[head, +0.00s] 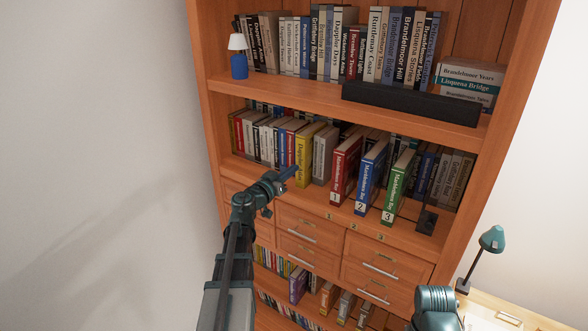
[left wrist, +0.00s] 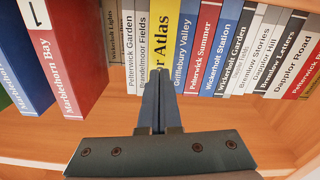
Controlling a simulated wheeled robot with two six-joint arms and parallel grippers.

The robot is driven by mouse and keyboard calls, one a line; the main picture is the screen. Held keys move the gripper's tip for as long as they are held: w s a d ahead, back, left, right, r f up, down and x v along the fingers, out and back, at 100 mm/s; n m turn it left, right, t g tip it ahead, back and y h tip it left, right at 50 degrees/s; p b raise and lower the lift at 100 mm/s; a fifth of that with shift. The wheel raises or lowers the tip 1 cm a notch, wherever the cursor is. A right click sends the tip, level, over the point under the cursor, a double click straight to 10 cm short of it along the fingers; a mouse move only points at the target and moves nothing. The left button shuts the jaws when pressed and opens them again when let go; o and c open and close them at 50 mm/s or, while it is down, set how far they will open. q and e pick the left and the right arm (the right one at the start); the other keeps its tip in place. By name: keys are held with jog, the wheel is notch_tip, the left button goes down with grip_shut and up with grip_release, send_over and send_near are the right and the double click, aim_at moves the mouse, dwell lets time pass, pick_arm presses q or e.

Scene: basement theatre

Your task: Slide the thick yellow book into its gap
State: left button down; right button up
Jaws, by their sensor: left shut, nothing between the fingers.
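The thick yellow book (head: 303,160) stands upright in the middle shelf's row. Its spine also shows in the left wrist view (left wrist: 164,35), between a grey book and a blue book, with its front about level with theirs. My left gripper (head: 294,171) is shut and empty, pointing at the lower part of the yellow spine. In the left wrist view its fingertips (left wrist: 160,84) overlap the spine's lower end; whether they touch it I cannot tell. The gap is not visible as an open space beside the book. My right gripper is out of view.
Red (head: 345,168), blue (head: 371,172) and green (head: 398,186) books numbered 1 to 3 stand farther forward on the right. A dark bookend (head: 427,220) is beside them. Drawers (head: 310,228) lie below. A desk lamp (head: 491,238) stands at the lower right.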

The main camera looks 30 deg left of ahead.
pick_arm(q)
jog(key=s+a, duration=0.1)
jog(key=s, duration=1.3)
jog(key=shift+s, duration=0.3)
jog(key=w+d+n+g+y, duration=0.1)
jog(key=w+d+n+y, duration=0.3)
jog(key=w+y, duration=0.35)
jog(key=s+d+f+g, duration=0.3)
jog(key=d+f+g, duration=0.5)
jog(key=d+f, duration=0.5)
jog(key=s+d+f+m+g+h, duration=0.2)
jog(key=s+d+f+m+g, duration=0.2)
jog(key=s+d, duration=0.5)
jog(key=s+d+f+m+g+h, duration=0.3)
jog(key=s+d, duration=0.6)
jog(key=d, duration=0.3)
jog(key=shift+f+m+g, duration=0.9)
jog(key=shift+f+g, duration=0.05)
jog(key=shift+g, duration=0.15)
